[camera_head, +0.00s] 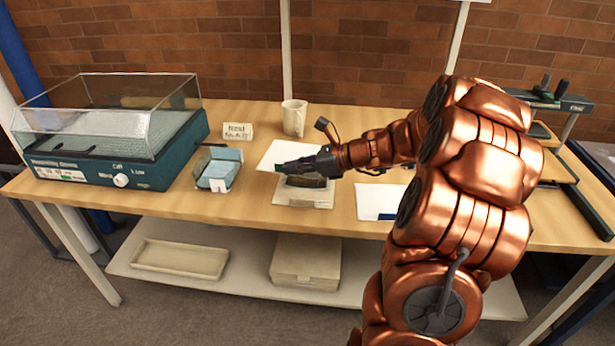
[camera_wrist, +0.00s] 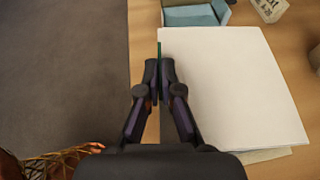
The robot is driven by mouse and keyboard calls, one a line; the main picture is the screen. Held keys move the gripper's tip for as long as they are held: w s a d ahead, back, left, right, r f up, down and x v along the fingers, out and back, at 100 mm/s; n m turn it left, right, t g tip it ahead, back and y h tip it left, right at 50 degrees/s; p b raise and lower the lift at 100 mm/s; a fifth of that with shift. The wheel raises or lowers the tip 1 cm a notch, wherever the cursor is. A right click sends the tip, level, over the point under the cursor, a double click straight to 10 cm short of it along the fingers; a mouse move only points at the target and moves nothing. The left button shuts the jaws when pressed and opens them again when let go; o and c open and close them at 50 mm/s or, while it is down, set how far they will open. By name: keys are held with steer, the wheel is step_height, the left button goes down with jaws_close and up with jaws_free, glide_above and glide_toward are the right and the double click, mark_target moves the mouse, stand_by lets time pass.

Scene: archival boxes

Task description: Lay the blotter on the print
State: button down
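A large white sheet with a green edge tab, which I take to be the blotter (camera_wrist: 235,85), is held by the tab in my gripper (camera_wrist: 159,70). The fingers are closed on the green tab at the sheet's near edge. In the head view the blotter (camera_head: 285,150) extends behind my gripper (camera_head: 281,168), apparently above the table. Below the gripper, a pale board (camera_head: 303,203) with a dark area, perhaps the print (camera_head: 306,182), is partly covered. In the wrist view only a pale edge (camera_wrist: 265,155) shows under the sheet. I cannot tell whether they touch.
Another white sheet with a blue tab (camera_head: 375,200) lies right of the board. A blue-lined holder (camera_head: 218,169), a teal machine with a clear cover (camera_head: 120,160), a label card (camera_head: 238,131) and a mug (camera_head: 294,118) stand on the table (camera_head: 200,208). Racks stand at right.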

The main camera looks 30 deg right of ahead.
steer(key=shift+n+g+y, duration=0.5)
steer(key=shift+n, duration=0.2)
steer(key=s+d+f, duration=0.2)
steer(key=s, duration=0.2)
steer(key=s+d+f, duration=0.1)
steer(key=s+d, duration=0.2)
steer(key=s, duration=0.1)
steer(key=s+d+f, duration=0.2)
steer(key=s, duration=0.2)
steer(key=shift+s+d+f, duration=0.2)
steer(key=shift+s+f, duration=0.1)
steer(key=shift+f, duration=0.05)
steer(key=p, duration=0.2)
glide_above(311, 192)
steer(key=shift+w+f, duration=0.1)
steer(key=shift+f, duration=0.65)
steer(key=shift+f+p, duration=0.3)
steer(key=shift+f, duration=1.5)
steer(key=shift+f, duration=0.15)
steer(key=c, duration=1.3)
jaws_free()
